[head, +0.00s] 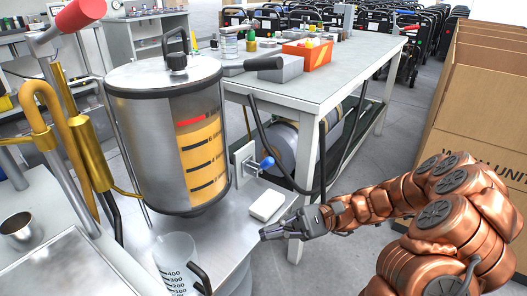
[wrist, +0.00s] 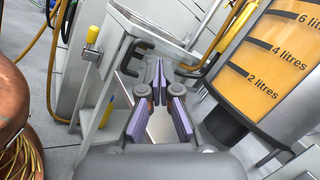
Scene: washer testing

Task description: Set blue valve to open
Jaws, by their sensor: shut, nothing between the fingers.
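The blue valve handle (head: 267,162) is a small blue knob on a whitish plate beside the steel tank (head: 150,110). I cannot tell from this view whether it stands open or closed. My gripper (head: 265,235) is shut and empty. It is in front of and below the blue valve in the head view, apart from it, with the white block (head: 267,205) between them. In the wrist view my gripper's purple-padded fingers (wrist: 158,72) are together. The blue valve cannot be made out in the wrist view. The tank's litre gauge (wrist: 270,60) shows at its right.
A clear measuring jug (head: 177,268) stands at the front of the steel bench. A metal cup (head: 20,230) and red-handled lever (head: 80,14) are at the left. A grey workbench (head: 330,75) stands behind, and cardboard boxes (head: 480,110) are at the right. A yellow-handled part (wrist: 93,36) shows in the wrist view.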

